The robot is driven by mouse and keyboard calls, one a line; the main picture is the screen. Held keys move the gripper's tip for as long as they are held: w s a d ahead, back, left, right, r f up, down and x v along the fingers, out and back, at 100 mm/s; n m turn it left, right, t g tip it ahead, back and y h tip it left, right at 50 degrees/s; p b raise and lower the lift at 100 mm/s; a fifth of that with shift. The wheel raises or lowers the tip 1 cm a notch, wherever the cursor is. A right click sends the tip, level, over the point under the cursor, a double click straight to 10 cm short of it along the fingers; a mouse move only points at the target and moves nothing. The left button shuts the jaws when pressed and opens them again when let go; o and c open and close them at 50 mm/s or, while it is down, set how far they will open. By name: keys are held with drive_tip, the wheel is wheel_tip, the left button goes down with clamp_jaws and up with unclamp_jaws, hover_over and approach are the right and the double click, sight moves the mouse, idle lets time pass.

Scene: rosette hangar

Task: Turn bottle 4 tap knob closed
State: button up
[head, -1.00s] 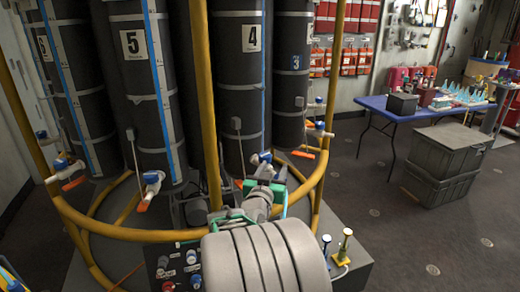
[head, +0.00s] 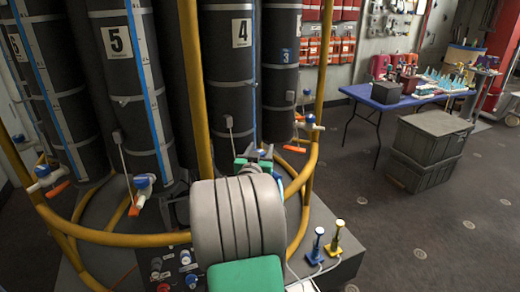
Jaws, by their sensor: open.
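Bottle 4 (head: 228,85) is a tall black cylinder with a white "4" label, behind a yellow vertical post. My gripper (head: 257,157) is at the low front of bottle 4, partly hidden behind my thick grey arm link. Its green fingers show around the bottle's tap area, and they are open. The tap knob of bottle 4 is hidden behind my arm and gripper, so I cannot tell its position or whether the fingers touch it.
A yellow rail (head: 115,238) curves in front of the bottles. Bottle 5 (head: 120,75) has a tap (head: 144,183) with an orange handle; bottle 3 (head: 281,75) stands to the right. A blue table (head: 425,98) and grey crates (head: 428,150) stand at right. Floor between is clear.

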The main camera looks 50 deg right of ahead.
drive_tip(key=shift+a, duration=0.1)
drive_tip(key=shift+c, duration=0.5)
clamp_jaws()
drive_tip(key=m+g+b, duration=0.1)
drive_tip(key=g+b, duration=0.1)
drive_tip(key=b, duration=0.3)
drive_tip(key=shift+s+f+m+h, duration=0.1)
drive_tip(key=shift+s+m+h, duration=0.05)
drive_tip(key=shift+m+h, duration=0.2)
drive_tip(key=shift+o, duration=0.5)
unclamp_jaws()
